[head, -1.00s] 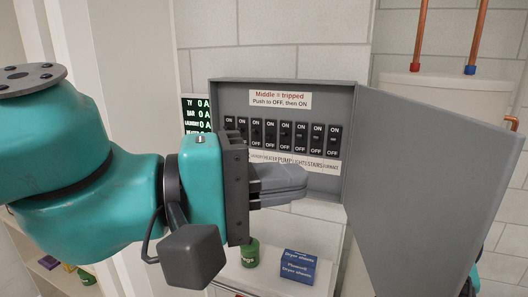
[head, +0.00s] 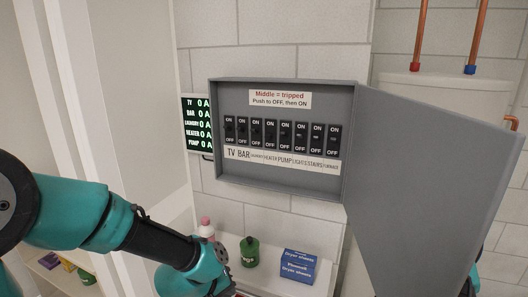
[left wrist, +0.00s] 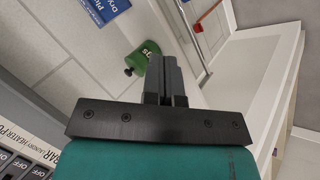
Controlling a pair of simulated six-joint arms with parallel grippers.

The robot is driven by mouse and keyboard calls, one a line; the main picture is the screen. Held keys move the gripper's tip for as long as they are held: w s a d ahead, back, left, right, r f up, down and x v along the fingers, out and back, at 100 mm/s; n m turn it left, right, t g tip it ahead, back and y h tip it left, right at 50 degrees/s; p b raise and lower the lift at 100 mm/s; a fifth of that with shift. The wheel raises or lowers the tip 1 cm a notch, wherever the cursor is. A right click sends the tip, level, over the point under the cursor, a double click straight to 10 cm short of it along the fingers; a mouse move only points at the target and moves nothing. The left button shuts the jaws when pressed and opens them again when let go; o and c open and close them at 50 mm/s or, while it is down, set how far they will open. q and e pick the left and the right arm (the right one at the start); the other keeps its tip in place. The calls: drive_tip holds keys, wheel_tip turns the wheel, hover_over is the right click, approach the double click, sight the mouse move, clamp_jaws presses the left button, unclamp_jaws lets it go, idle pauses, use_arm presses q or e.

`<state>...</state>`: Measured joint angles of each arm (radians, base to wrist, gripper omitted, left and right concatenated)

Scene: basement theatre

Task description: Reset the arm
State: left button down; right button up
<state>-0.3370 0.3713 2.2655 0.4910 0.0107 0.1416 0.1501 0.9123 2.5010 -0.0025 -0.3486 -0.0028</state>
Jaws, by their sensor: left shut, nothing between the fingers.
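My left arm (head: 165,245) comes in from the left and dips below the breaker box, its wrist low at the bottom of the head view. My left gripper (left wrist: 165,65) shows in the left wrist view, fingers together and empty. The grey breaker box (head: 280,185) is open, with a row of several black switches (head: 285,135) marked ON and OFF; their exact positions are too small to tell. Its sign reads "Middle = tripped". Its door (head: 430,170) stands open to the right. My right gripper is not in view.
A green display (head: 198,125) left of the box reads 0 A on several lines. Below the box, a pink-capped bottle (head: 206,229), a green jug (head: 250,252) and a blue dryer-sheet box (head: 298,266) stand on a white surface. Copper pipes (head: 421,35) rise at right.

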use_arm(q)
drive_tip(key=s+a+f+m+g, duration=0.1)
drive_tip(key=s+a+f, duration=0.3)
drive_tip(key=f, duration=0.6)
drive_tip(key=s+a+f+g+y, duration=0.1)
drive_tip(key=s+a+f, duration=0.3)
drive_tip(key=f, duration=0.5)
drive_tip(key=s+a+f+m+g+y, duration=0.1)
drive_tip(key=s+a+f, duration=0.3)
drive_tip(key=f, duration=0.6)
drive_tip(key=shift+s+a+f+m+g, duration=0.3)
drive_tip(key=shift+s+a+f+g, duration=0.05)
drive_tip(key=shift+s+g, duration=0.55)
drive_tip(key=shift+w, duration=0.1)
